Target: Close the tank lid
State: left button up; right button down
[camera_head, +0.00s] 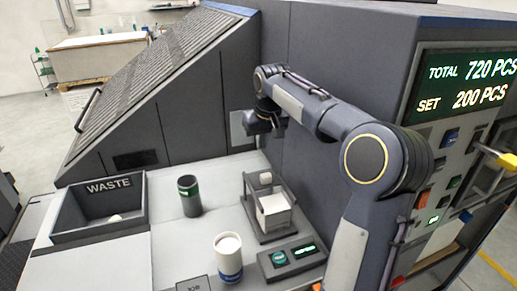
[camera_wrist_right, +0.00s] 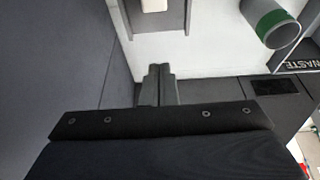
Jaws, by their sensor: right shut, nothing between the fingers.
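No part is clearly recognisable as a tank lid, and I cannot tell which thing is the tank. My right gripper (camera_head: 262,128) is in front of the dark machine wall, above and behind the grey stand, and its fingers are shut and empty. In the right wrist view the closed fingers (camera_wrist_right: 158,78) point toward the pale worktop. The grey stand (camera_head: 247,200) holds a white box (camera_head: 273,210); part of it shows in the wrist view (camera_wrist_right: 185,25). A light panel (camera_head: 238,130) on the machine is partly covered by my gripper. My left gripper is out of view.
A dark cup with a green band (camera_head: 189,198) stands on the worktop, also in the wrist view (camera_wrist_right: 270,22). A white jar with a blue label (camera_head: 228,258) stands in front. The WASTE bin (camera_head: 72,238) is left. A small console (camera_head: 292,260) sits before the stand.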

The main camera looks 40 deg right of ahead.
aim_at(275, 185)
jog(key=x, duration=0.9)
jog(key=shift+p, duration=0.35)
jog(key=s, duration=0.2)
jog(key=s+a, duration=0.1)
jog(key=shift+s+r, duration=0.2)
jog(key=shift+r, duration=0.05)
jog(key=shift+s+a, duration=0.1)
jog(key=shift+s, duration=0.15)
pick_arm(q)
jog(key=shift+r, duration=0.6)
pick_arm(e)
jog(key=shift+f, duration=0.15)
